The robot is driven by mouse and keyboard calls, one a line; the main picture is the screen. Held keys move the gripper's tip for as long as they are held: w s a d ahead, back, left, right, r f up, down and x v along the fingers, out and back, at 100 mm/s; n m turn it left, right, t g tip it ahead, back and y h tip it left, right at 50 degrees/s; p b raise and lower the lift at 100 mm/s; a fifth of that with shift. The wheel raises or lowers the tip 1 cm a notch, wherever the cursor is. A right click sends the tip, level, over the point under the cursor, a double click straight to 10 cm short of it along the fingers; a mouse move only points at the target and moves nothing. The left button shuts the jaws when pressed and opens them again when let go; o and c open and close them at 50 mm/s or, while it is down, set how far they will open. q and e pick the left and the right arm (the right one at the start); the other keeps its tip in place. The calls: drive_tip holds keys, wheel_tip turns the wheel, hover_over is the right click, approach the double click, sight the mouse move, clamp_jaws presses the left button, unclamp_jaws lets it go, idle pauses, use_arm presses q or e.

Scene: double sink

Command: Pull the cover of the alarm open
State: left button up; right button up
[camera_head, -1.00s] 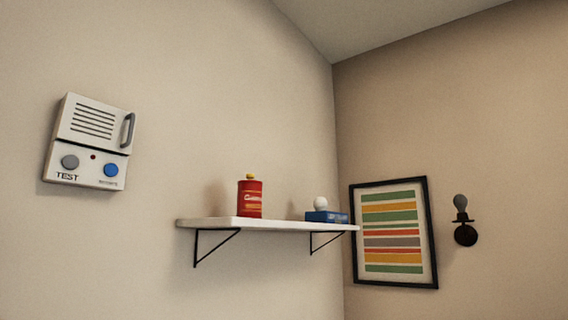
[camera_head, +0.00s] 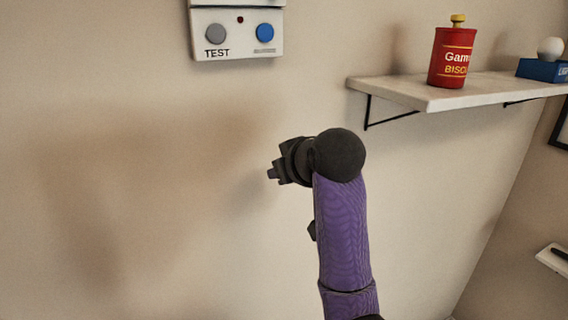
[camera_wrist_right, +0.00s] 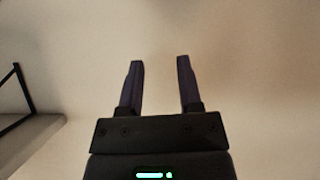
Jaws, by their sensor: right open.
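The alarm (camera_head: 236,30) is a white box on the wall at the top of the head view. Its lower panel shows a grey button marked TEST, a small red light and a blue button. The cover with its handle is almost wholly cut off by the top edge. My right gripper (camera_head: 272,173) is below and a little right of the alarm, apart from it, with its fingers pointing left. In the right wrist view the right gripper (camera_wrist_right: 160,82) is open and empty, with bare wall beyond its fingers. My left gripper is not in view.
A white shelf (camera_head: 430,92) on black brackets sticks out right of the arm, with a red biscuit tin (camera_head: 452,57) and a blue box (camera_head: 543,69) on it. It also shows at the left of the wrist view (camera_wrist_right: 30,140). The wall left of the gripper is clear.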

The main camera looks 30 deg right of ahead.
drive_tip(key=s+d+r+t+y, duration=0.1)
drive_tip(key=s+r+t, duration=0.2)
drive_tip(key=r, duration=1.2)
drive_tip(key=s+d+r+t+y, duration=0.2)
drive_tip(key=s+r+t, duration=0.1)
drive_tip(key=r, duration=1.3)
drive_tip(key=shift+n, duration=0.4)
drive_tip(key=w+p, duration=0.2)
drive_tip(key=w, duration=0.1)
drive_tip(key=w+a+p, duration=0.1)
drive_tip(key=w+p, duration=0.1)
drive_tip(key=w, duration=0.1)
drive_tip(key=w+r+p, duration=0.1)
drive_tip(key=w+p, duration=0.1)
drive_tip(key=w, duration=0.1)
drive_tip(key=shift+w+a, duration=0.25)
drive_tip(key=shift+a, duration=0.1)
drive_tip(key=shift+w+f, duration=0.15)
clamp_jaws()
